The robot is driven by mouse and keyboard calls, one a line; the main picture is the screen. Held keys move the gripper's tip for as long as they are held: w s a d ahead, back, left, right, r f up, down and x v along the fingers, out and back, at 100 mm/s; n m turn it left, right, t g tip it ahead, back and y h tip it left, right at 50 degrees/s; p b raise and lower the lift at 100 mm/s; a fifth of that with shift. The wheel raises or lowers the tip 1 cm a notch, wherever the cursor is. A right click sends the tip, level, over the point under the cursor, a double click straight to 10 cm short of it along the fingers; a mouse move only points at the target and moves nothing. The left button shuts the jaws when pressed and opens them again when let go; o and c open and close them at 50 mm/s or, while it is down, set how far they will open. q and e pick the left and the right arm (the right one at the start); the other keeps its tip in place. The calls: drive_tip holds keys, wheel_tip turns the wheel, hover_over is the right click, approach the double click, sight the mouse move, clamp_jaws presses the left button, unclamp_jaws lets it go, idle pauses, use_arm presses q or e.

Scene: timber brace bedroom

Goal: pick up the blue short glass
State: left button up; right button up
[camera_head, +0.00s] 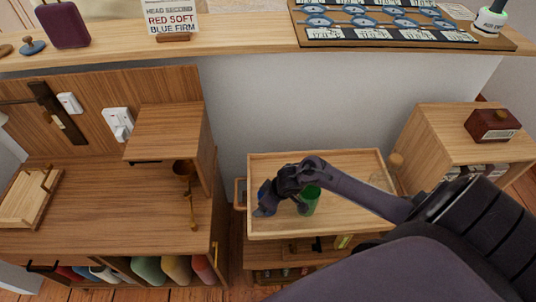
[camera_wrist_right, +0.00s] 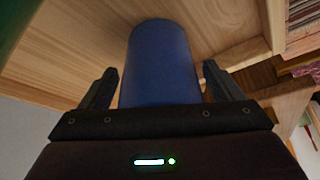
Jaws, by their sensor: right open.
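The blue short glass (camera_wrist_right: 160,62) stands between the two fingers of my right gripper (camera_wrist_right: 158,86) in the right wrist view. The fingers are open, one on each side, with a gap to the glass on both sides. In the head view my right gripper (camera_head: 265,203) is over the left part of a wooden tray-topped cart (camera_head: 345,165). There the gripper covers most of the blue glass, and only a bit of blue shows. My left gripper is not in view.
A green glass (camera_head: 309,200) stands on the cart top just right of my gripper, partly behind my arm. The cart top has a raised rim. A wooden desk (camera_head: 110,205) is left, and a cabinet (camera_head: 445,125) is right.

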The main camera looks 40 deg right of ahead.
drive_tip(key=shift+r, duration=0.1)
drive_tip(key=c, duration=1.2)
